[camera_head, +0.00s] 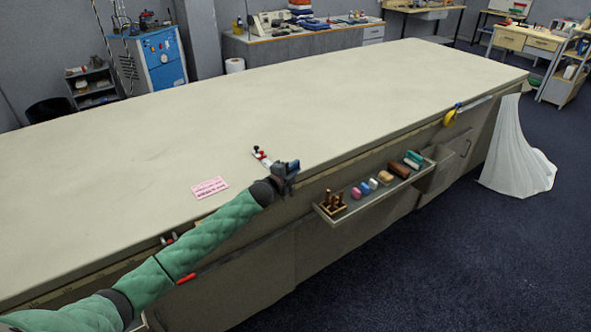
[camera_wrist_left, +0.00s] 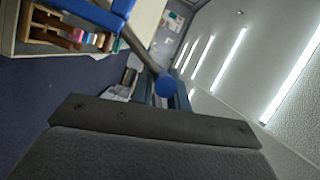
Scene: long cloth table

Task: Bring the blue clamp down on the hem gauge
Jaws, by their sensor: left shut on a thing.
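My left gripper (camera_head: 286,174) is at the near edge of the cloth table, shut on the blue clamp (camera_head: 293,165). In the left wrist view the clamp shows as a blue part (camera_wrist_left: 100,12) at the top, with a grey bar running to a round blue end. A small white and red piece (camera_head: 261,156), which looks like the hem gauge, lies on the table just beyond and left of the gripper. I cannot tell whether the clamp touches it. My right gripper is not in view.
The cloth table (camera_head: 330,95) is mostly bare. A pink printed card (camera_head: 209,187) lies left of the gripper. A shelf tray (camera_head: 375,187) with several small blocks hangs on the table's near side, right of my arm. A yellow item (camera_head: 450,117) hangs farther right.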

